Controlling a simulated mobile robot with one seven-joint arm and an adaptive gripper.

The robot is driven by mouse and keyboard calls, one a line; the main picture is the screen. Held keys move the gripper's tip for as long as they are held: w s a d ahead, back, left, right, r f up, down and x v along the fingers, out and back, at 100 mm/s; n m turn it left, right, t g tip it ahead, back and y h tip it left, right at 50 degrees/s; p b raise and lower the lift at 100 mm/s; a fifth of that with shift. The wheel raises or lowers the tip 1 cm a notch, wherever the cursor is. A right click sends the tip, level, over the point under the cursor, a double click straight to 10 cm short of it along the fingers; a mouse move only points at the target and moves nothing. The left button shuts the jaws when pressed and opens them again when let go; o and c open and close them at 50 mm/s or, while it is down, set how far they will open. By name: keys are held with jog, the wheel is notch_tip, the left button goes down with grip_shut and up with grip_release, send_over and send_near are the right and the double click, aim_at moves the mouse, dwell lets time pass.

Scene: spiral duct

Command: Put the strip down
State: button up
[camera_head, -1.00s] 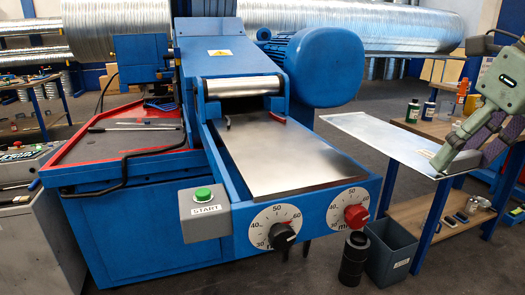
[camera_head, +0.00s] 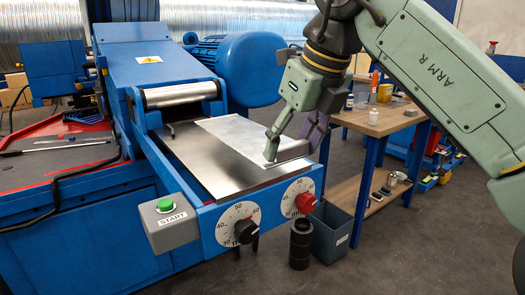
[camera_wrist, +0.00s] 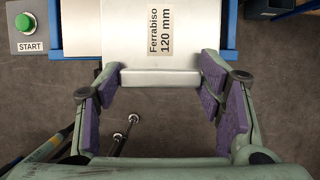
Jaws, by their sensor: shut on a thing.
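The strip (camera_head: 232,132) is a flat, shiny grey metal sheet. Its near end lies between the fingers of my gripper (camera_head: 287,150), which is shut on it. The strip is above the steel feed table (camera_head: 190,168) of the blue machine, and its far end points toward the roller (camera_head: 180,94). I cannot tell if it touches the table.
The machine's front has a green START button (camera_head: 165,205) and two dials, with a black knob (camera_head: 247,231) and a red knob (camera_head: 306,202). A grey bin (camera_head: 332,232) and a black cylinder (camera_head: 301,244) stand on the floor. A wooden workbench (camera_head: 385,118) with bottles is at the right.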

jog(key=a, duration=0.2)
jog(key=w+a, duration=0.1)
jog(key=a, duration=0.1)
jog(key=shift+w+f+p, duration=0.1)
jog(key=shift+w+p, duration=0.1)
jog(key=shift+p, duration=0.15)
jog(key=shift+w+a+f+p, duration=0.15)
jog(key=shift+f+p, duration=0.1)
jog(key=shift+f, duration=0.7)
jog(key=shift+s+a+f+p, duration=0.1)
jog(key=shift+f+p, duration=0.1)
jog(key=shift+f, duration=0.7)
jog(key=o, duration=1.4)
jog(key=b+v, duration=0.1)
jog(key=v, duration=1.1)
jog(key=shift+w, duration=0.15)
